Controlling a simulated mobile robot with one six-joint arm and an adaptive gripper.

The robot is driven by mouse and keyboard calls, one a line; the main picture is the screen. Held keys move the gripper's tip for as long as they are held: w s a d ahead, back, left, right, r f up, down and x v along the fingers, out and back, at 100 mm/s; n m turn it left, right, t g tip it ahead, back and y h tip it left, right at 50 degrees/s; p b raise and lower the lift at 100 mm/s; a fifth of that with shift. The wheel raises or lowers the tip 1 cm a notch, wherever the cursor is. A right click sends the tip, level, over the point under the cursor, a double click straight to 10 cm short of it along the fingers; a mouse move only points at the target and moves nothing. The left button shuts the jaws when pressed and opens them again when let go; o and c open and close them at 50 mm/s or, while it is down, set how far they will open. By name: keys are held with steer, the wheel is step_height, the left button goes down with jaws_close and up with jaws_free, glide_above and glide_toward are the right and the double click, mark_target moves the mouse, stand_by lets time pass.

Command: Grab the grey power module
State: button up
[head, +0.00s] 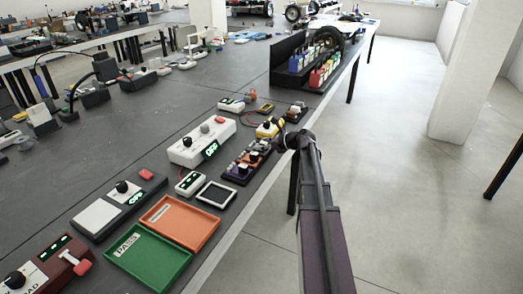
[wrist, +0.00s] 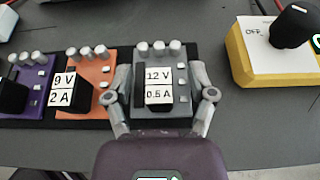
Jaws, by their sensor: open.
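The grey power module (wrist: 177,61), labelled 12 V and 0.5 A, stands at the right end of a row of modules in the wrist view. It has several silvery knobs along its far edge and small light buttons on its right side. My gripper (wrist: 160,76) is open, with one finger on each side of the grey module. Whether the fingers touch it I cannot tell. In the head view my gripper (head: 283,143) is at the right end of the module row, and hides part of that end.
An orange module (wrist: 99,62) labelled 9 V, 2 A sits close left of the grey one, with a purple module (wrist: 35,78) beyond. They stand on a dark base (wrist: 63,124). A yellow-and-white box (wrist: 262,62) with a black knob is to the right. Grey table shows between.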

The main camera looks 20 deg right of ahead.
steer(key=shift+w+a+f, duration=0.15)
steer(key=shift+w+a, duration=0.05)
steer(key=shift+w, duration=0.05)
steer(key=shift+c, duration=0.2)
jaws_close()
